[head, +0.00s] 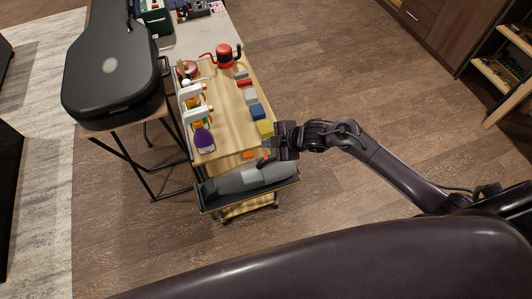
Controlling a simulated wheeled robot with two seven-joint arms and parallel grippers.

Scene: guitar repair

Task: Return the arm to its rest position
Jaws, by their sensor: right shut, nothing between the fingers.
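My right arm comes in from the right edge, with its gripper (278,142) at the near right corner of the wooden cart top (225,118). The gripper is shut and nothing shows held in it. It is close to a yellow block (265,129) on the cart's right edge; whether they touch I cannot tell. My left gripper is out of view.
A black guitar case (112,75) rests at left. The floor (345,80) right is clear.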

